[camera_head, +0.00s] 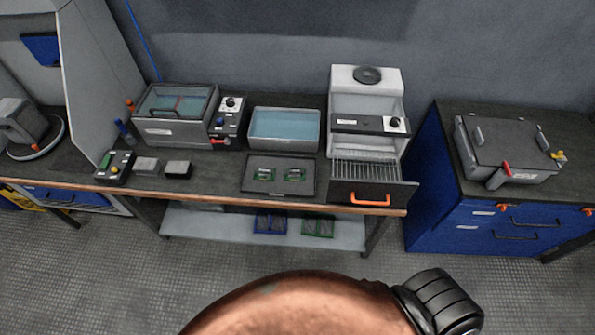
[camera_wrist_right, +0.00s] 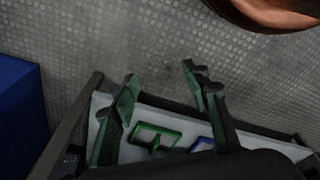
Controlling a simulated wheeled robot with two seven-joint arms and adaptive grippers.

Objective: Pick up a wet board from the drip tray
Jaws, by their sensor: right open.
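No gripper shows in the head view, and my left gripper is in neither view. The boards and drip tray do not show in the right wrist view.
A water-filled bath (camera_head: 284,130) stands behind the tray. An open drawer unit with an orange handle (camera_head: 370,199) is at its right. A blue rack and a green rack (camera_head: 318,227) sit on the lower shelf (camera_head: 200,229). A blue cabinet (camera_head: 480,225) stands right of the bench.

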